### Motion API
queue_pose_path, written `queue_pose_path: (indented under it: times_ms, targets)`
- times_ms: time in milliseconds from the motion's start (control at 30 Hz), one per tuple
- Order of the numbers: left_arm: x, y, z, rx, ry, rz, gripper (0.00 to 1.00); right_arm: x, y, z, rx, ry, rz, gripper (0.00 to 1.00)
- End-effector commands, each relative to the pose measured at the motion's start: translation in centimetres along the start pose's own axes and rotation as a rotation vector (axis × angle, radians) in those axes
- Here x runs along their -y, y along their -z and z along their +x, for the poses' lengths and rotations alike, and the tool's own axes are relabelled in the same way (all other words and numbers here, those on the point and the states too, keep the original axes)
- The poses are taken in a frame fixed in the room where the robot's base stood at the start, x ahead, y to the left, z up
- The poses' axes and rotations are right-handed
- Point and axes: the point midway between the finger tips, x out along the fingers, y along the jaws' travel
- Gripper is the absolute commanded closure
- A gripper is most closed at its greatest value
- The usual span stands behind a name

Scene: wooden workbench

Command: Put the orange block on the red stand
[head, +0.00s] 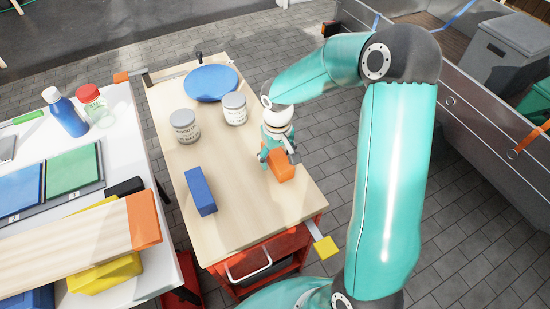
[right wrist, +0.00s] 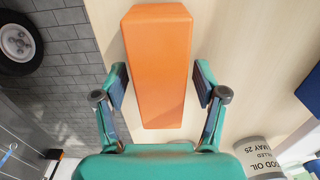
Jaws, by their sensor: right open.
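The orange block (head: 284,170) lies on the right part of the wooden workbench (head: 240,205), partly hidden by my right gripper (head: 277,155) in the head view. In the right wrist view the orange block (right wrist: 158,50) lies lengthwise between the two fingers of my open right gripper (right wrist: 160,80). A gap shows on each side of the block. How high the fingertips are above the bench I cannot tell. I see no separate red stand on the bench top; a round blue disc (head: 211,83) lies at its far end. My left gripper is not in view.
Two grey cans (head: 185,127) (head: 235,108) stand left of my right gripper. A blue block (head: 200,190) lies near the left edge. A red drawer unit (head: 262,262) is under the bench's near end. The near middle of the bench top is clear.

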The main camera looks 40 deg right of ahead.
Motion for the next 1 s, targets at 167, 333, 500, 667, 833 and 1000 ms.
queue_pose_path:
  times_ms: [167,333,500,667,833,1000]
  targets:
    - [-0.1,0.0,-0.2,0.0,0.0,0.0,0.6,0.0,0.1,-3.0,-0.007,0.001,0.0,0.29]
    - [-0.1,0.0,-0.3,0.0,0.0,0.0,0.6,0.0,0.2,-6.6,-0.008,0.001,0.0,0.29]
    - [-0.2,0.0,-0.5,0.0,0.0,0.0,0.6,0.1,0.1,-9.6,-0.005,0.0,-0.001,0.29]
    - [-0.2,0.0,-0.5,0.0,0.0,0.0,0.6,0.1,0.0,-11.1,-0.002,0.001,-0.001,0.29]
    - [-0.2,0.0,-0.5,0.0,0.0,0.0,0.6,0.1,0.0,-11.5,-0.001,0.001,-0.002,0.29]
    - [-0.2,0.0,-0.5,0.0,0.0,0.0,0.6,0.1,0.0,-11.4,-0.001,0.001,-0.002,0.29]
